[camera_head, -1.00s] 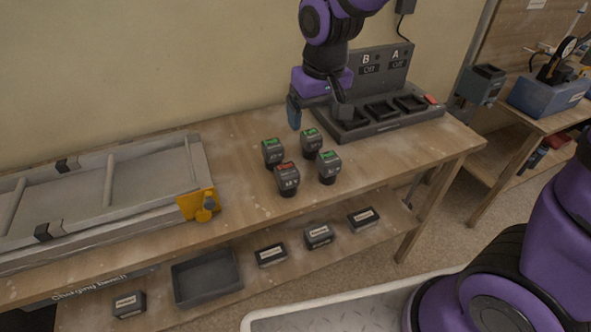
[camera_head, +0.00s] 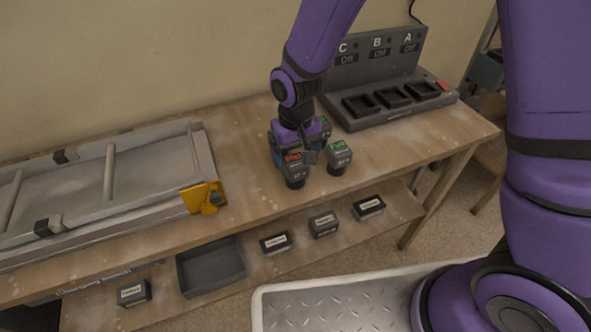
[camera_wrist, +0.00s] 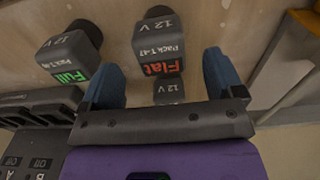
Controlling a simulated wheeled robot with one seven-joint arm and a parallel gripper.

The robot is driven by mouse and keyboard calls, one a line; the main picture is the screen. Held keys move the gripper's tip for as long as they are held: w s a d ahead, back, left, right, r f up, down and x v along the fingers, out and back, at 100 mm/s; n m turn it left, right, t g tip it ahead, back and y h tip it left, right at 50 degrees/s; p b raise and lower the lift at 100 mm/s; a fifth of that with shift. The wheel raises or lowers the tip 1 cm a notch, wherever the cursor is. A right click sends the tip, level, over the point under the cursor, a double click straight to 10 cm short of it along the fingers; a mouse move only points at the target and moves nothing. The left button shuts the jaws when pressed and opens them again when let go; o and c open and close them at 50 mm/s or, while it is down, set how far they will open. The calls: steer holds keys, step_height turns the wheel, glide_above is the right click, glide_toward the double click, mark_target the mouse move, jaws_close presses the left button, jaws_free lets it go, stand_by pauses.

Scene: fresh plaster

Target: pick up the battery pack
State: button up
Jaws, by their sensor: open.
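Dark battery packs stand on the wooden bench. One has a red "Flat" label (camera_head: 294,172); it also shows in the wrist view (camera_wrist: 160,42), just beyond the gap between my fingertips. A pack with a green "Full" label (camera_head: 339,158) stands to its right in the head view, and outside my fingers at the left in the wrist view (camera_wrist: 68,57). Another pack (camera_wrist: 169,91) is partly hidden by my gripper's body, between the blue fingers. My gripper (camera_wrist: 162,72) is open and holds nothing. In the head view my gripper (camera_head: 298,143) hides the packs behind it.
A charger (camera_head: 392,98) with empty bays marked C, B and A, all "Off", stands at the back right. A grey tray-like frame with a yellow clamp (camera_head: 204,198) fills the bench's left. Small labelled boxes and a grey bin (camera_head: 211,268) are on the lower shelf.

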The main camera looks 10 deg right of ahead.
mark_target(295, 160)
steer(key=shift+w+a+f, duration=0.1)
steer(key=shift+f, duration=1.25)
steer(key=shift+w+f, duration=0.1)
steer(key=shift+f, duration=1.25)
steer(key=c, duration=1.2)
steer(key=shift+r, duration=0.15)
